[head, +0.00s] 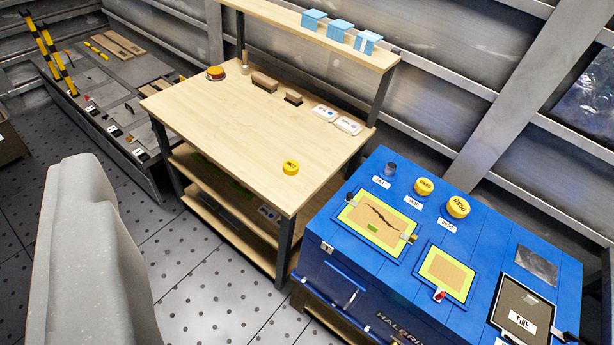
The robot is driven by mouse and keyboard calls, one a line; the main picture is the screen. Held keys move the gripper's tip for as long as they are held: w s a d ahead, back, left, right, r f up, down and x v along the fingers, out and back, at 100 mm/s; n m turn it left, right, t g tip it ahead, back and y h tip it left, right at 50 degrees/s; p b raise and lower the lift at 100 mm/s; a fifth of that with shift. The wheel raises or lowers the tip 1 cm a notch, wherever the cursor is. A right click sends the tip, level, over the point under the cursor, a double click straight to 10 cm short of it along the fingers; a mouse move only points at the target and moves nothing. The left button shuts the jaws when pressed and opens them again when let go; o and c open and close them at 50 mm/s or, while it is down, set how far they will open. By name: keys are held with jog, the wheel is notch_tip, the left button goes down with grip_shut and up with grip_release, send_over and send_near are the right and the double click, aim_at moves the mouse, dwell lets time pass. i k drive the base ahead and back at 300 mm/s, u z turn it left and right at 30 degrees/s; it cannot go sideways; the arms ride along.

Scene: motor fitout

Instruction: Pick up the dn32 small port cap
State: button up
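A small round yellow cap (290,167) with dark lettering lies alone near the front right corner of the wooden workbench top (225,125). It looks like the dn32 cap, but its print is too small to read surely. Two larger yellow caps, one (424,187) and another (458,207), sit on top of the blue machine (345,205). Beside them is an uncapped grey port (390,169) with a small white label. My gripper's fingers do not show in the head view. A large pale grey shape at the lower left may be part of my arm.
A red and amber round object (215,73), brown blocks (264,82) and white labelled cards (348,126) lie farther back on the bench. Blue boxes (340,25) stand on its upper shelf. Dark perforated floor (215,305) is clear in front of the bench.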

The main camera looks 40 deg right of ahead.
aim_at(290, 168)
jog(key=z, duration=0.85)
jog(key=i, duration=1)
jog(key=u, duration=1.75)
jog(key=k, duration=0.85)
jog(key=z, duration=0.35)
